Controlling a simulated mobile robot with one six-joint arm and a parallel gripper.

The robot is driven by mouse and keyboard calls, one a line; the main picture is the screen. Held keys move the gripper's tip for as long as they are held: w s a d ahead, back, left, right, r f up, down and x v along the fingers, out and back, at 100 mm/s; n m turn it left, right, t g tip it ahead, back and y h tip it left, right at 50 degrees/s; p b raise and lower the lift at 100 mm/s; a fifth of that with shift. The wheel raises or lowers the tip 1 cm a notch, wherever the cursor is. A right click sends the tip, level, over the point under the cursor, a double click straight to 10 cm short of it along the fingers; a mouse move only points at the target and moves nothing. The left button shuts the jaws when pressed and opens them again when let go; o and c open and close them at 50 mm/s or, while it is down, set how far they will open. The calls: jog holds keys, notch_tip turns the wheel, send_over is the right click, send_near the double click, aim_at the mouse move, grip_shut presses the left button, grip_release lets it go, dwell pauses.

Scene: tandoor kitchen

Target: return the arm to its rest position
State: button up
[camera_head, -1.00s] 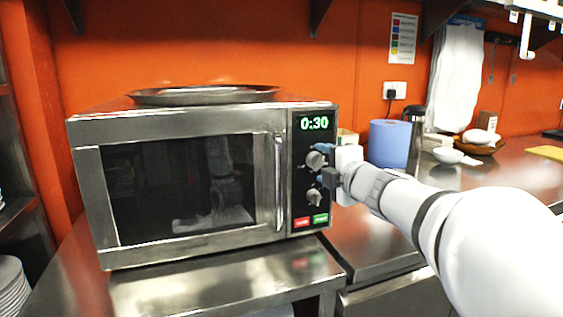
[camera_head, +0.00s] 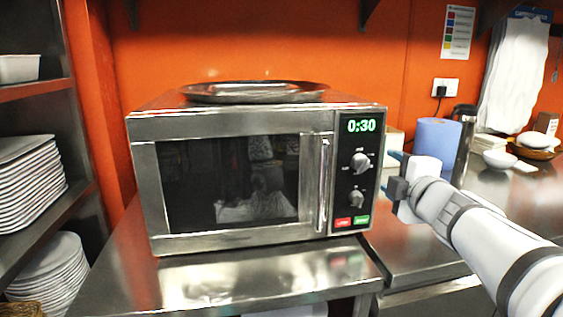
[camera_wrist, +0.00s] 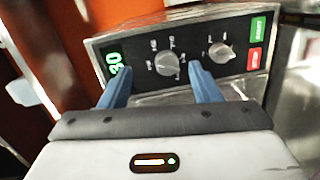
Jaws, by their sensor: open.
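My gripper (camera_head: 397,165) is to the right of the microwave (camera_head: 240,123), in front of the counter, at the height of the control panel. In the wrist view its two blue fingers (camera_wrist: 158,88) are apart with nothing between them. Beyond them is the microwave's panel with two knobs (camera_wrist: 167,63), a green and a red button, and a green display. In the head view the display (camera_head: 361,126) reads 0:30. The microwave door is shut. My arm reaches in from the lower right.
The microwave stands on a steel counter (camera_head: 190,288) with a round metal tray (camera_head: 200,92) on top. A blue paper roll (camera_head: 437,147) and a dark flask (camera_head: 464,140) stand behind my arm. Shelves at the left hold stacked plates (camera_head: 30,180). A bowl (camera_head: 499,159) sits at the right.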

jog(key=s+a+f+m+g+p, duration=0.4)
jog(key=s+m+g+p, duration=0.3)
jog(key=s+m, duration=0.2)
jog(key=s+a+f+m+g+h+p, duration=0.1)
jog(key=s+a+f+m+g+p, duration=0.3)
jog(key=s+m+g+p, duration=0.3)
jog(key=s+m+p, duration=0.1)
jog(key=s, duration=0.2)
jog(key=shift+s+a+m, duration=0.2)
jog(key=shift+s+m, duration=0.1)
jog(key=shift+m, duration=0.1)
